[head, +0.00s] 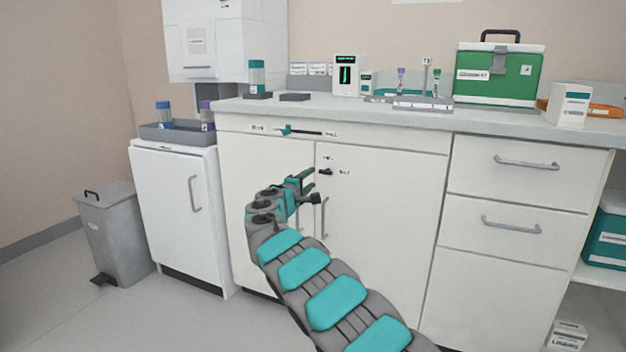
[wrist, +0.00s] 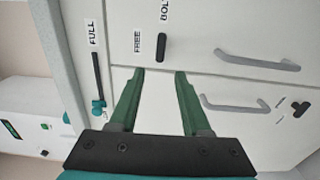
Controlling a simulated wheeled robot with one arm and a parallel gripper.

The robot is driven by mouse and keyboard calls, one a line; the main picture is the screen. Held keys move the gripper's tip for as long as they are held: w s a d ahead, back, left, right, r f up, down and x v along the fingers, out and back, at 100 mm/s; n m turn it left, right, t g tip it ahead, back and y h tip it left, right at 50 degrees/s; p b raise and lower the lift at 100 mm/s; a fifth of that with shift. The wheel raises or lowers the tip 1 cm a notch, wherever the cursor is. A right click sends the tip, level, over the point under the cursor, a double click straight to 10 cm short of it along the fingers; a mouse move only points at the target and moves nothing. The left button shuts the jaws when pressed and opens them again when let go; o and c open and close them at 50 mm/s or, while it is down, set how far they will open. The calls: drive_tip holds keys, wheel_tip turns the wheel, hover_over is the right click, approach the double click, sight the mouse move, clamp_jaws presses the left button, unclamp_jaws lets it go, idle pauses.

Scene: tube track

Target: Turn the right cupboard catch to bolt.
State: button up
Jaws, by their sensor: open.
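The right cupboard catch (head: 325,171) is a small black lever near the top of the right door, just right of the seam. In the head view it lies level, with a label above and another to its right. In the wrist view the catch (wrist: 161,47) lies in line with the BOLT label (wrist: 165,10), with the FREE label (wrist: 137,43) off to its side. My gripper (head: 310,180) is open and empty, just left of the catch in the head view. In the wrist view my gripper (wrist: 160,73) has its fingertips short of the catch, which lies ahead of the gap.
Above the doors is a slider with a teal knob (head: 287,130), also in the wrist view (wrist: 98,106). Two door handles (wrist: 258,60) (wrist: 235,103) flank the seam. A dark fitting (wrist: 300,108) shows at the wrist view's right. Drawers (head: 520,172) stand right.

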drive_tip(key=shift+v, duration=1.35)
drive_tip(key=shift+d, duration=0.1)
